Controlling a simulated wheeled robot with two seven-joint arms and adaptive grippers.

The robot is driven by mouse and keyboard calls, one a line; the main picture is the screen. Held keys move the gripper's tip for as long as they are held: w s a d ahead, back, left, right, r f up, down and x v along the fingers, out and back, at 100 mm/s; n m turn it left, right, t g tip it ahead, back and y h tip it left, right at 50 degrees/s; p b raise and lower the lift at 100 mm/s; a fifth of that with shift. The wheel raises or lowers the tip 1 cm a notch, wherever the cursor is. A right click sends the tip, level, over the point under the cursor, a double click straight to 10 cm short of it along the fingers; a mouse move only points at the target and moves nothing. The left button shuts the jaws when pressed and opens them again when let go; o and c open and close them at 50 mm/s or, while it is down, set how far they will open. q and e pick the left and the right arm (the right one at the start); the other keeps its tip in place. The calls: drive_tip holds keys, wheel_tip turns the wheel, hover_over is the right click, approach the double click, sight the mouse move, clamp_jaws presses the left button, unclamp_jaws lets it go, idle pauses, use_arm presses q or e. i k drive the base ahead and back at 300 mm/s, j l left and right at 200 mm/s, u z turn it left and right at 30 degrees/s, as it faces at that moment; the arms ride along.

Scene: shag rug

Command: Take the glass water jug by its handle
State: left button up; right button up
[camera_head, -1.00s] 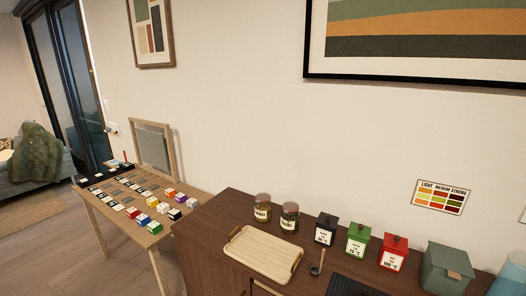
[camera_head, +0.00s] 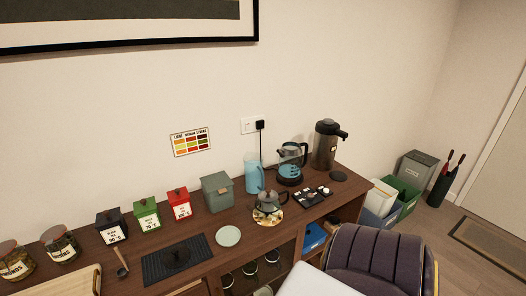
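A tall, light blue see-through jug (camera_head: 253,174) stands upright on the dark wooden sideboard (camera_head: 205,235), near the wall. It is just right of a grey-green lidded box (camera_head: 217,191). Its handle seems to be on its right side, but is small and hard to make out. A glass kettle (camera_head: 290,160) with blue contents and a dark handle stands on a black base to the right of the jug. A small glass teapot (camera_head: 268,201) stands in front of the jug on a round mat. Neither of my grippers shows in the head view.
Black (camera_head: 110,228), green (camera_head: 147,214) and red (camera_head: 179,203) canisters stand to the left. A dark flask (camera_head: 326,144) stands at the right end. A small plate (camera_head: 228,236) and a black mat (camera_head: 165,262) lie in front. A purple chair (camera_head: 380,258) is at the lower right.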

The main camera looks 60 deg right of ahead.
sight(252, 162)
drive_tip(key=z, duration=1.7)
drive_tip(key=j+u, duration=0.1)
drive_tip(key=j, duration=0.35)
drive_tip(key=i+j+u, duration=0.15)
drive_tip(key=j, duration=0.25)
